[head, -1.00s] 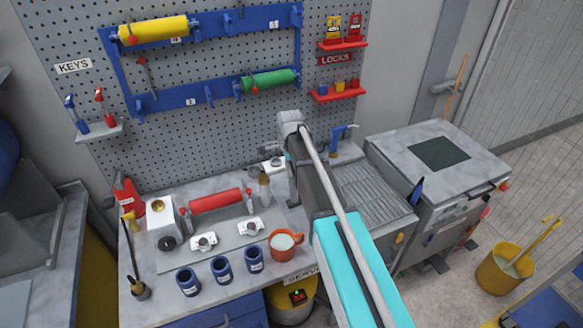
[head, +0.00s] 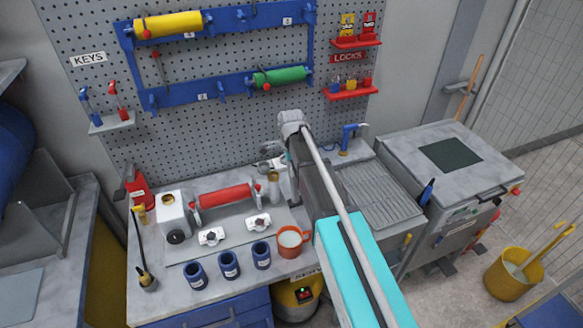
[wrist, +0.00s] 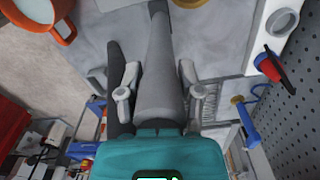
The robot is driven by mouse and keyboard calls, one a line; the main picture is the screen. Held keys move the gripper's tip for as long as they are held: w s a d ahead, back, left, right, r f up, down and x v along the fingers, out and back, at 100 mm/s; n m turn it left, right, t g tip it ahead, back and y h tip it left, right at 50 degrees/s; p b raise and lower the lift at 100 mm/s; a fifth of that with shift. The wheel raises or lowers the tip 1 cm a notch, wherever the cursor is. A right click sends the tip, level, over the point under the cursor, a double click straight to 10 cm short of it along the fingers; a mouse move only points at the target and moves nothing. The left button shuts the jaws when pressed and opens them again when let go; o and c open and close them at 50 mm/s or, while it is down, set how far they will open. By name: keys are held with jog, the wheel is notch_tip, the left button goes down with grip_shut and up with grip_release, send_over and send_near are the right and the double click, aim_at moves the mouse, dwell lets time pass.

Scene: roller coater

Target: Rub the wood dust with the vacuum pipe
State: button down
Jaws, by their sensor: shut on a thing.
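The grey vacuum pipe (wrist: 158,60) runs lengthwise between the fingers of my gripper (wrist: 158,88) in the wrist view. The two grey fingers are shut on it from both sides, and its far end points to the top of the picture, over a grey surface. I cannot make out any wood dust in either view.
The workbench (head: 225,292) holds a red roller (head: 225,195), several blue cups and an orange mug (head: 291,242); the mug also shows in the wrist view (wrist: 40,15). A grooved sink (head: 378,195) and grey cabinet (head: 450,165) stand right. A yellow canister (head: 298,300) stands below.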

jog(key=shift+s+d+r, duration=0.1)
jog(key=shift+s+d, duration=0.05)
jog(key=shift+s, duration=0.55)
jog(key=shift+d, duration=0.1)
jog(key=shift+w+d, duration=0.3)
jog(key=shift+d, duration=0.6)
jog(key=shift+w+d, duration=0.3)
jog(key=shift+d, duration=0.65)
jog(key=shift+w+d, duration=0.3)
jog(key=shift+d, duration=0.55)
jog(key=shift+w+d, duration=0.3)
jog(key=shift+d, duration=0.7)
jog(key=shift+w+d, duration=0.3)
jog(key=shift+d, duration=0.55)
jog(key=shift+w+d, duration=0.3)
jog(key=shift+d, duration=0.55)
